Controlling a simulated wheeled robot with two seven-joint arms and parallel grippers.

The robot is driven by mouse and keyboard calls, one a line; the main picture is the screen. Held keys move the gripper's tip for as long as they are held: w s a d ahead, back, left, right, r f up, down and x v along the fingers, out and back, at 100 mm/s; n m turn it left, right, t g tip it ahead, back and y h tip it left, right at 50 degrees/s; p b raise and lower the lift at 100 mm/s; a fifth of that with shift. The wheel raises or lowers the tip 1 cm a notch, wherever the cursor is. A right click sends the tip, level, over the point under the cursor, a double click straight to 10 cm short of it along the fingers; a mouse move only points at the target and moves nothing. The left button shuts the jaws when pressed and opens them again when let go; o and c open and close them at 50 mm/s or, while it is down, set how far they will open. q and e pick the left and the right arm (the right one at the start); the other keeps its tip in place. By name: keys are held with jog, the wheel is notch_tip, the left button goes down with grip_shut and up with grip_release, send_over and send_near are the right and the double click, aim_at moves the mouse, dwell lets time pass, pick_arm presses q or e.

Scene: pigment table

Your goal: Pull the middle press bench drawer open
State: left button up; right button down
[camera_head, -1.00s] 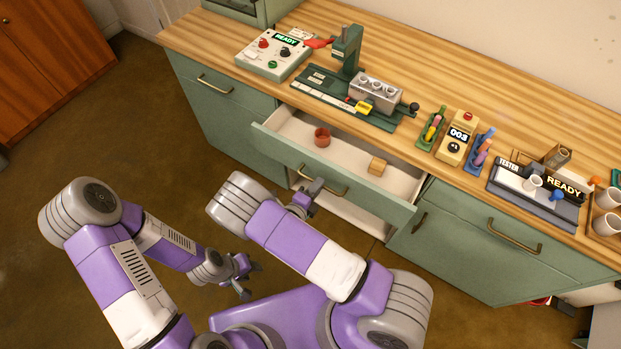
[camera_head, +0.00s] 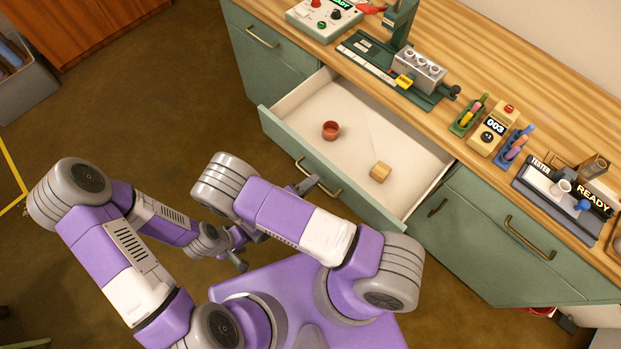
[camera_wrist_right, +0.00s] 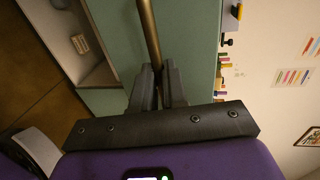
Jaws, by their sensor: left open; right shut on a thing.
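The middle drawer (camera_head: 392,205) of the green press bench is pulled well out. Its pale inside holds a small red-brown cup (camera_head: 331,130) and a small wooden block (camera_head: 380,172). The brass handle (camera_head: 318,181) is on its front. My right gripper (camera_head: 308,186) is at the handle, and in the right wrist view its two fingers (camera_wrist_right: 160,85) are shut around the brass bar (camera_wrist_right: 149,35). My left gripper (camera_head: 240,250) is open and empty, low over the floor to the left, away from the drawer.
On the bench top stand a control box (camera_head: 322,18), a press with a metal block (camera_head: 418,70), a box marked 003 (camera_head: 492,130) and a tester (camera_head: 560,195). Other green drawers flank the open one. A grey bin (camera_head: 25,85) stands at far left; open floor lies between.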

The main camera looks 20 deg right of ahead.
jog(key=c, duration=1.2)
grip_release()
jog(key=shift+o, duration=0.2)
